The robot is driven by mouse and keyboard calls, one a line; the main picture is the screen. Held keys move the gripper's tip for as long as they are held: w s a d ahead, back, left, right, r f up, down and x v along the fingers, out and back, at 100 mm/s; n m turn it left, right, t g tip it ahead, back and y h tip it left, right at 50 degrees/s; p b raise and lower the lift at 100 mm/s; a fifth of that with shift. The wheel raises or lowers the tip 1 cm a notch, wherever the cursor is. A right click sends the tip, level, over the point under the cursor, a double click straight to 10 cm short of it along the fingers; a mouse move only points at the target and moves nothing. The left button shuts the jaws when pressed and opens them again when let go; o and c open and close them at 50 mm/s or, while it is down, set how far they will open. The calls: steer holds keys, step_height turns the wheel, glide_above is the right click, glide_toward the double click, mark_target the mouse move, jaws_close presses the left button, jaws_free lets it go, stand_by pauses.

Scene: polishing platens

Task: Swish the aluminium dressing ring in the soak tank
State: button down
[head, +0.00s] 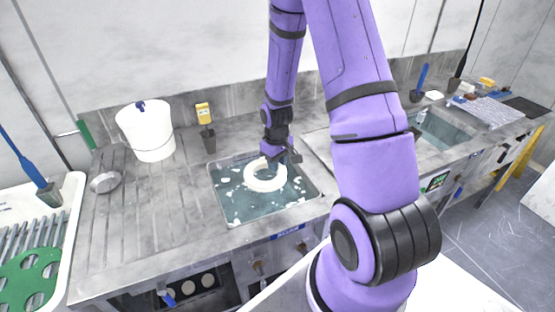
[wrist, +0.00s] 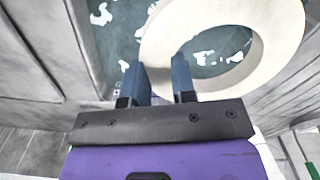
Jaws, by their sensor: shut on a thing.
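The aluminium dressing ring (head: 266,185) is a pale, thick ring over the middle of the soak tank (head: 216,205), which holds teal water with white patches. My gripper (head: 279,158) reaches down from above and is shut on the far side of the ring. In the wrist view, the ring (wrist: 285,32) lies between my two dark blue fingers (wrist: 163,78) at its near edge. The ring looks roughly level and within the tank's outline. I cannot tell how much of it is under water.
A small round dish (head: 105,182) sits on the ribbed drainboard at left. A second basin (head: 440,132) lies to the right, beyond my arm.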

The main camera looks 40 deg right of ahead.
steer(key=shift+a+f, duration=0.1)
steer(key=shift+f, duration=6.75)
steer(key=shift+r, duration=0.15)
steer(key=shift+r, duration=0.9)
steer(key=shift+f, duration=0.1)
steer(key=shift+f, duration=0.95)
steer(key=shift+r, duration=0.15)
steer(key=shift+r, duration=0.9)
steer(key=shift+f, duration=0.1)
steer(key=shift+f, duration=0.95)
